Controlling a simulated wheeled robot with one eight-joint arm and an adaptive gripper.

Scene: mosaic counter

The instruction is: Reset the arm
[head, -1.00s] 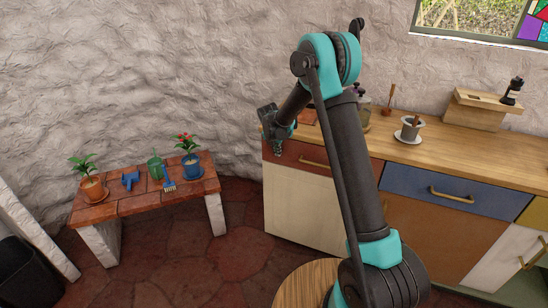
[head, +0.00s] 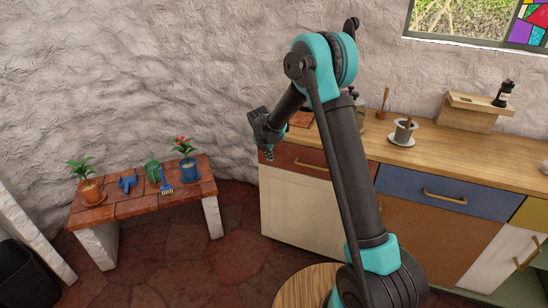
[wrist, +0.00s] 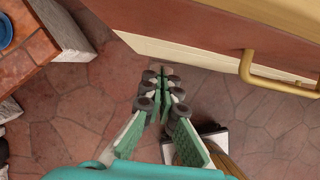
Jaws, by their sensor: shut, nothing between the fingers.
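My gripper (head: 268,154) hangs from my raised, bent arm in the head view, in front of the left end of the counter. It points down and is away from the counter top. In the wrist view my gripper (wrist: 164,88) shows its fingers together over the red stone floor, with nothing between them. A drawer with a brass handle (wrist: 262,75) lies at the upper right of that view, apart from the fingers.
The wooden counter (head: 440,156) holds a grey mortar (head: 404,131), a wooden stand (head: 470,112) and a black grinder (head: 503,94). A low brick bench (head: 136,205) with potted plants and garden tools stands at left. Open floor lies between bench and counter.

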